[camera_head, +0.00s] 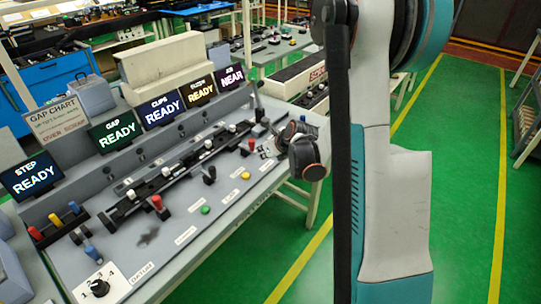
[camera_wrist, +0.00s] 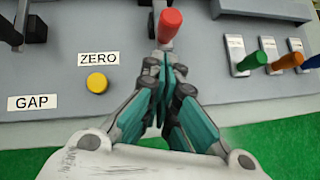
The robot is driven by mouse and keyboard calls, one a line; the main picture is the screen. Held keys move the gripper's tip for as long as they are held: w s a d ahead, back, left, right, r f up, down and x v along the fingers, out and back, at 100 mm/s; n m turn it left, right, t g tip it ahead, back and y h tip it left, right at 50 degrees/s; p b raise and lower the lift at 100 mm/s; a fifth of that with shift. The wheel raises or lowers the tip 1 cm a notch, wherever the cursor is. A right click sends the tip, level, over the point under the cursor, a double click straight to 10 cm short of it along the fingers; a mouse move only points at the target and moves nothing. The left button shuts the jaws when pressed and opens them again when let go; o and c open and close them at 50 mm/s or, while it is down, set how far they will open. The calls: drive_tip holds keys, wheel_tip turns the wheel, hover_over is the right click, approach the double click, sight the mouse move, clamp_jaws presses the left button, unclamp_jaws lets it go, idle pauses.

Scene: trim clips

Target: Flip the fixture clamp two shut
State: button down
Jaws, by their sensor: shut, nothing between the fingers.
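A long dark fixture rail (camera_head: 188,160) with several white-knobbed clamps runs diagonally along the bench in the head view. I cannot read which clamp is number two. My gripper (camera_wrist: 166,62) is shut and empty in the wrist view. Its fingertips are just below a lever with a red knob (camera_wrist: 169,21); I cannot tell whether they touch it. In the head view my gripper (camera_head: 267,150) is low over the bench's right part, beside a red knob (camera_head: 251,143) and to the right of the rail.
A yellow button (camera_wrist: 97,82) labelled ZERO and a GAP label (camera_wrist: 33,103) lie left of the gripper. Green (camera_wrist: 238,57), orange and blue handles are on the right. Several READY screens (camera_head: 163,109) stand behind the rail. Green floor is open beyond the bench edge.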

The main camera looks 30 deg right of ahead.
drive_tip(key=shift+w+a, duration=0.1)
drive_tip(key=shift+w, duration=1.05)
drive_tip(key=shift+w, duration=0.1)
drive_tip(key=w, duration=0.1)
drive_tip(key=w+a, duration=0.1)
drive_tip(key=w, duration=0.2)
drive_tip(key=shift+w+a+b, duration=0.1)
drive_tip(key=shift+a+b, duration=0.25)
drive_tip(key=shift+r, duration=0.1)
